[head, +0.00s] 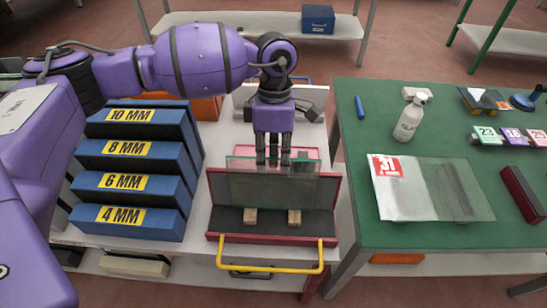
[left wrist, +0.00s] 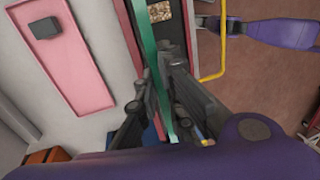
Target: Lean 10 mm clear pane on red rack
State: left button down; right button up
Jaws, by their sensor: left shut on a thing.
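My left gripper (head: 272,163) points down and is shut on the top edge of the clear pane (head: 272,188). The pane is greenish and see-through, and stands near upright above the red rack (head: 330,218). In the left wrist view the pane (left wrist: 148,50) shows edge-on as a green strip between the fingers (left wrist: 160,95).
Blue slotted boxes marked 10, 8, 6 and 4 MM (head: 130,153) stand left of the rack. A yellow bar (head: 272,268) juts from its front. A pink panel (left wrist: 68,45) lies behind it. The green table (head: 355,150) at right holds a spray bottle (head: 409,118) and a wrapped pack (head: 405,190).

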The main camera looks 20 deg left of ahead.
pick_arm(q)
jog(key=shift+f, duration=0.2)
jog(key=c, duration=1.8)
grip_release()
jog(key=shift+f, duration=0.15)
jog(key=v, duration=0.8)
